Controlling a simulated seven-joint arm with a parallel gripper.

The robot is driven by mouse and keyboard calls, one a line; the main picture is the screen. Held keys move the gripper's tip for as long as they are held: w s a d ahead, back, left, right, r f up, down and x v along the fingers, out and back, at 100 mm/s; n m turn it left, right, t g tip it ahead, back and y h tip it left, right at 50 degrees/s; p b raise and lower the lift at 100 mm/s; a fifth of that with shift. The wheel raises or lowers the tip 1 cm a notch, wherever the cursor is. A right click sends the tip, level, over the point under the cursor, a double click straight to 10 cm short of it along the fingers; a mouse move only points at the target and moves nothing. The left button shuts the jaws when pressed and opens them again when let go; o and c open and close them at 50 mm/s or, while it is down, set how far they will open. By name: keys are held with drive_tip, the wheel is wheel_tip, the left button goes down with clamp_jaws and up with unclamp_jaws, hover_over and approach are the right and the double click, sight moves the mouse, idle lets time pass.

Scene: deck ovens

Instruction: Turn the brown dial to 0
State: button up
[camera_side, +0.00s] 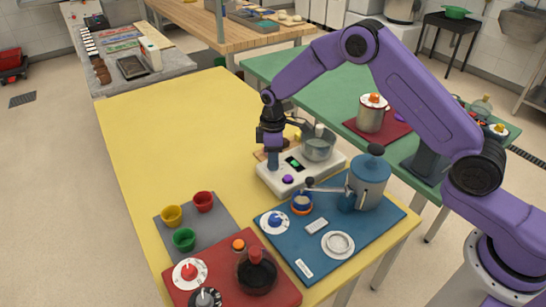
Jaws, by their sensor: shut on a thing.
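The white appliance carries a clear-grey pot (319,147), a green display and a purple knob (287,179). In front, a blue mat (325,258) holds a blue pot (369,182) and a blue dial (274,222). The yellow table's left part (160,140) is clear.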

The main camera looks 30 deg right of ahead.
drive_tip(key=shift+n, duration=1)
drive_tip(key=o, duration=1)
drive_tip(key=shift+o, duration=0.2)
wheel_tip(320, 180, up, 18)
drive_tip(key=shift+f, duration=0.25)
drive_tip(key=shift+s, duration=0.1)
